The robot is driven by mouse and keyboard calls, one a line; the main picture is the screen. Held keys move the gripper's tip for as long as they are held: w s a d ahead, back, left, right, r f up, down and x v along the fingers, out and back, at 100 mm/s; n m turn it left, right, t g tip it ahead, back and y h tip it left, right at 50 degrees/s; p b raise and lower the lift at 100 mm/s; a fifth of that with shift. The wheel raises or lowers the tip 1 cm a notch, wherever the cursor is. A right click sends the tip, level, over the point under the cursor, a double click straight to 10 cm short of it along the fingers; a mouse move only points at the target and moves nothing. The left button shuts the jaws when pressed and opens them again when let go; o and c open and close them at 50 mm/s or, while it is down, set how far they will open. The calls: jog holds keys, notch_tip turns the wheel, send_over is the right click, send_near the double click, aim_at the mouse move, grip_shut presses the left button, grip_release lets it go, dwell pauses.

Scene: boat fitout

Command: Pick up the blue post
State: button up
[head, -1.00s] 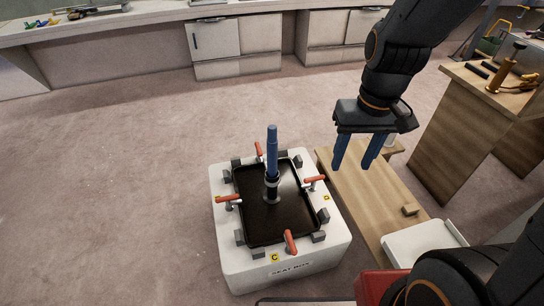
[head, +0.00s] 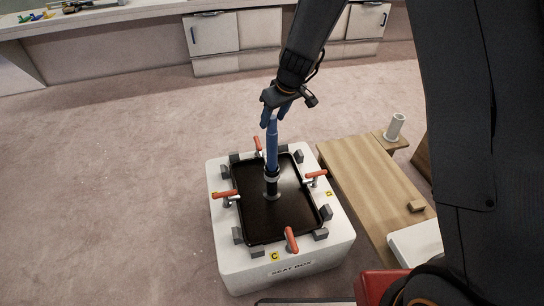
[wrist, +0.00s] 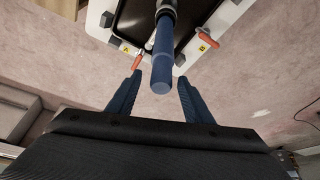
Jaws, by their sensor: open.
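The blue post (head: 271,150) stands upright in a dark collar at the middle of a black panel on the white seat box (head: 227,255). In the wrist view the post (wrist: 162,62) points toward the camera, its round end lying between and slightly beyond my two blue fingers. My gripper (head: 274,115) is open at the post's upper end in the head view. One finger overlaps the post there, so contact is hard to judge. In the wrist view the fingertips (wrist: 160,78) show a gap on each side of the post.
Several red-handled clamps (head: 291,240) and grey blocks surround the black panel (head: 287,225). A wooden bench (head: 365,180) with a white cylinder (head: 394,127) stands at right. White cabinets (head: 215,35) line the back. Open floor lies at left.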

jog(key=x, duration=0.5)
jog(key=shift+a, duration=0.1)
grip_shut()
